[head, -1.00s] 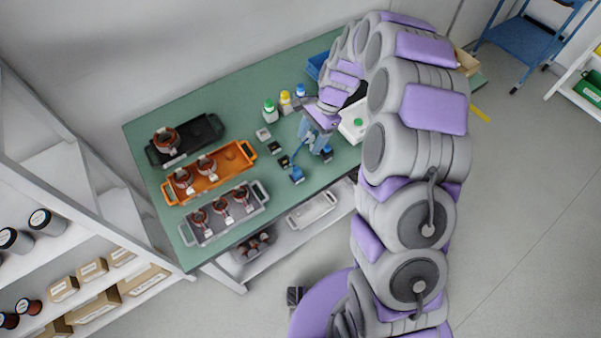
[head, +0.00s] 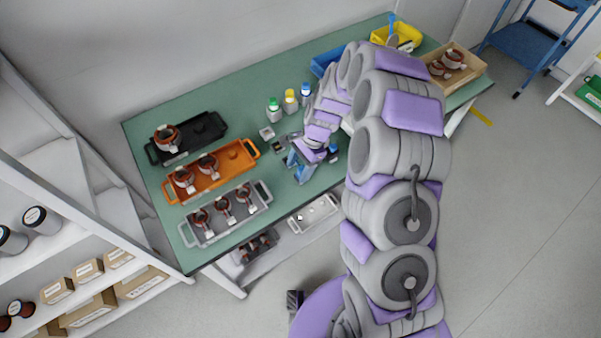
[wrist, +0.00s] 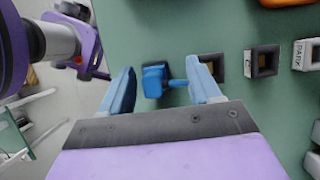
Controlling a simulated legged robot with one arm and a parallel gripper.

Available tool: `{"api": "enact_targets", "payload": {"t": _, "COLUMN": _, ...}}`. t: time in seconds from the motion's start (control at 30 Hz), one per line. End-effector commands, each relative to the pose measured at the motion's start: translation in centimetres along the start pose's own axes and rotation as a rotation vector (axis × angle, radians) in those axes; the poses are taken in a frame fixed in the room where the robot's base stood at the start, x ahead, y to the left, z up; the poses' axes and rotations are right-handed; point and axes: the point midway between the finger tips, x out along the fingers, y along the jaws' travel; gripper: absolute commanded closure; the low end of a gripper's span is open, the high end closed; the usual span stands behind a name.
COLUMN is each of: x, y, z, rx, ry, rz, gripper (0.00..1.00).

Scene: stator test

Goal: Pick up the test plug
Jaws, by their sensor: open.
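The test plug (wrist: 154,82) is a blue block with a short blue stem pointing right, seen in the wrist view on the green table (wrist: 203,30). My gripper (wrist: 162,88) is open, with one blue finger on each side of the plug. The right finger is close to the stem; I cannot tell whether it touches. In the head view my gripper (head: 299,168) is low over the front edge of the table, and the plug there is hidden or too small to make out.
Small square sockets (wrist: 262,60) lie right of the plug. Black, orange (head: 215,172) and grey (head: 213,222) trays with copper-coloured stators stand at the left of the table. Bottles with green, yellow and blue caps (head: 290,98) stand behind my gripper.

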Motion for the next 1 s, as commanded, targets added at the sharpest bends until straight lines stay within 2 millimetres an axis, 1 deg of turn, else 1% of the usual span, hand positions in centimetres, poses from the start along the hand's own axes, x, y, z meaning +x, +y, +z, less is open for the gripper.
{"api": "enact_targets", "payload": {"t": 0.2, "x": -0.11, "y": 0.15, "z": -0.22, "rx": -0.001, "ry": -0.001, "rz": -0.004, "gripper": 0.37}}
{"api": "enact_targets", "payload": {"t": 0.8, "x": 0.01, "y": 0.05, "z": -0.05, "rx": 0.000, "ry": -0.001, "rz": -0.001, "gripper": 0.94}}
{"api": "enact_targets", "payload": {"t": 1.0, "x": 0.04, "y": 0.09, "z": -0.01, "rx": 0.000, "ry": -0.002, "rz": 0.000, "gripper": 0.95}}
